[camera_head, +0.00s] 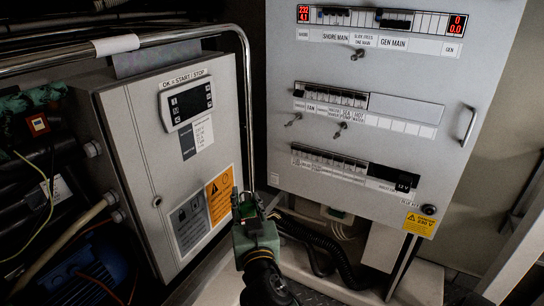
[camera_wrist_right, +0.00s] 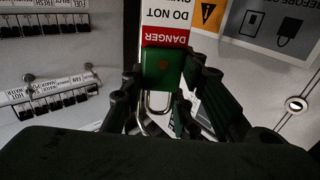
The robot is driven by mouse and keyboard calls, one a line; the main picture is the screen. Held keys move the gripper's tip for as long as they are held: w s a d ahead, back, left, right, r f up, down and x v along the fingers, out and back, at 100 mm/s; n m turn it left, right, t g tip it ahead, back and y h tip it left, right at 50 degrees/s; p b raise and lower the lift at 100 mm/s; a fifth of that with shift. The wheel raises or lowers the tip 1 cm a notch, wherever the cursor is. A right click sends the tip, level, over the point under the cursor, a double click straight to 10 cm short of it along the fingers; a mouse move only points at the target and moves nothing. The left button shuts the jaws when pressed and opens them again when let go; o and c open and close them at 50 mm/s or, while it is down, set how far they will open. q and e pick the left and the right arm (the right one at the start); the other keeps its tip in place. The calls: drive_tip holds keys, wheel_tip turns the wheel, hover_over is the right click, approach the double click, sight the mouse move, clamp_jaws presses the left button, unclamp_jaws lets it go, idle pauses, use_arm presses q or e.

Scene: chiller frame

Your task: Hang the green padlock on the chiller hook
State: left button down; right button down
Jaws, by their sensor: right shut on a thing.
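In the right wrist view, the green padlock (camera_wrist_right: 162,70) is between the fingers of my right gripper (camera_wrist_right: 165,95), its silver shackle (camera_wrist_right: 142,112) toward the palm side of the picture. My right gripper also shows in the head view (camera_head: 247,205), low in the middle, in front of the gap between cabinet and panel. The padlock is hard to make out there. Small hooks stick out of the grey switch panel: one upper (camera_head: 357,53), one left (camera_head: 293,119), one middle (camera_head: 340,130). I cannot read which is the chiller's. My left gripper is not in view.
A red and white danger tag (camera_wrist_right: 166,25) shows behind the padlock; I cannot tell whether it is attached. A grey control cabinet (camera_head: 135,115) with a display stands left. A metal rail (camera_head: 246,100) runs over and down beside it. A black hose (camera_head: 320,240) lies below the panel.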

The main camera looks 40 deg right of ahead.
drive_tip(key=w+d+r+m+g+h, duration=0.7)
drive_tip(key=d+r+m+g+h, duration=0.1)
drive_tip(key=d, duration=0.5)
drive_tip(key=shift+r+m+g+h, duration=0.45)
drive_tip(key=shift+r+g, duration=0.25)
drive_tip(key=shift+r, duration=0.2)
